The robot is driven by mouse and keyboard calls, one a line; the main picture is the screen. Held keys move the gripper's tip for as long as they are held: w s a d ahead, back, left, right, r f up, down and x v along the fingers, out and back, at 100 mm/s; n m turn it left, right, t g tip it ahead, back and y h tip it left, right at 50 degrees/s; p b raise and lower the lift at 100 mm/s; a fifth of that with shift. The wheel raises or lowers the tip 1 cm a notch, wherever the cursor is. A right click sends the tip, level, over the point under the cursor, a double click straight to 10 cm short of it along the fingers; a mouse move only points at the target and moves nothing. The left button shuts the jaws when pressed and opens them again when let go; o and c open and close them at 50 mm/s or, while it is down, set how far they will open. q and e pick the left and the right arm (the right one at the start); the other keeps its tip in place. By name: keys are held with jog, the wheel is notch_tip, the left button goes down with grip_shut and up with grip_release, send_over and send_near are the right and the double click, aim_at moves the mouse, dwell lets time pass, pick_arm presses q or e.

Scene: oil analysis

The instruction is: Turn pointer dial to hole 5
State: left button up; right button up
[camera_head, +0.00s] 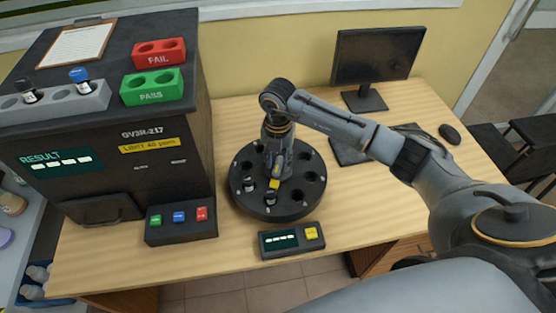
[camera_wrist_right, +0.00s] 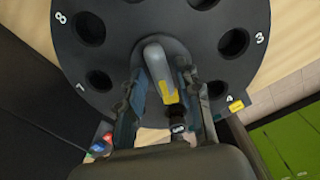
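The pointer dial (camera_wrist_right: 155,62) is a grey handle with a yellow tip at the centre of the round black carousel (camera_head: 241,198). Its yellow tip (camera_head: 274,184) faces the carousel's front side in the head view. My right gripper (camera_head: 277,172) is over the carousel's centre, pointing down. In the right wrist view its fingers (camera_wrist_right: 166,125) are apart, one on each side of the pointer, with gaps visible. A dark-capped vial (camera_wrist_right: 178,129) shows between the fingers, beyond the yellow tip. Numbers 8, 7, 3 and 4 are visible; the gripper hides the holes between 7 and 4. My left gripper is out of view.
A small display box with a yellow button (camera_head: 311,233) stands before the carousel. The dark analyser (camera_head: 110,150) and a three-button box (camera_head: 180,232) stand left. A monitor (camera_head: 378,56) stands behind right. Bare desk (camera_head: 225,262) lies at the front.

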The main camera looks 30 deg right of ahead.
aim_at(278, 164)
jog(key=shift+r, duration=0.1)
notch_tip(278, 164, up, 12)
dwell(0.6)
jog(key=shift+s+f, duration=0.1)
jog(key=shift+f, duration=0.1)
dwell(0.3)
